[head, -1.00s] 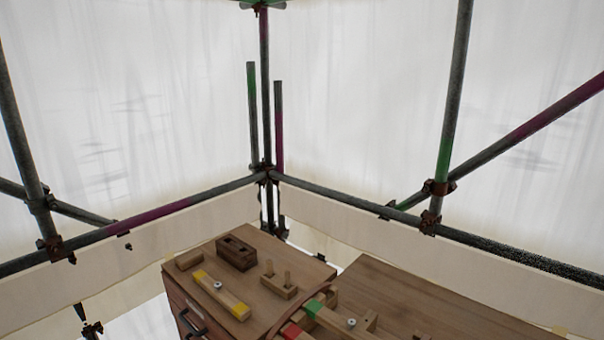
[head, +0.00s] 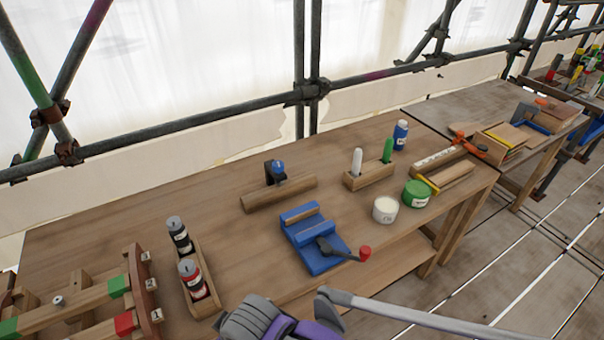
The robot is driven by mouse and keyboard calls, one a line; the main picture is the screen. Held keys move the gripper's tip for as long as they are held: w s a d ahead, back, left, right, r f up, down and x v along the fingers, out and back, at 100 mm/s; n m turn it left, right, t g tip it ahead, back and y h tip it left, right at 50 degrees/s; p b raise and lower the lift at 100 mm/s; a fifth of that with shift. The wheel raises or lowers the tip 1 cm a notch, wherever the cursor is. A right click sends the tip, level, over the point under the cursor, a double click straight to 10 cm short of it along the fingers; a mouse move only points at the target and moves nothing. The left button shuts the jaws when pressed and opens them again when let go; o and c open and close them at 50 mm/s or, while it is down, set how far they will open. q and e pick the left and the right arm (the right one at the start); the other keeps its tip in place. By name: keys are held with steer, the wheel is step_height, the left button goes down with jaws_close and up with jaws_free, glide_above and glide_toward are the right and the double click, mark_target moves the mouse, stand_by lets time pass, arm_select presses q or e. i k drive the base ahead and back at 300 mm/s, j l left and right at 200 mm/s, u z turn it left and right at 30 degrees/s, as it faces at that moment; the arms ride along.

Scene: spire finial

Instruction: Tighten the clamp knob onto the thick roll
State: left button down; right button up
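I cannot tell which of these is the task's clamp knob. Purple and grey links of my own arm show at the bottom edge, but neither gripper is in view.
Bottles stand in a wooden tray (head: 205,305) at left, beside a wooden frame (head: 80,308). A marker holder (head: 368,177), white tub (head: 385,210), green tin (head: 416,193) and blue bottle (head: 400,134) stand at right. Scaffold tubes (head: 215,117) run behind. Bare benchtop lies back left.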

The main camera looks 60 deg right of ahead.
mark_target(278, 169)
steer(key=z, duration=1.85)
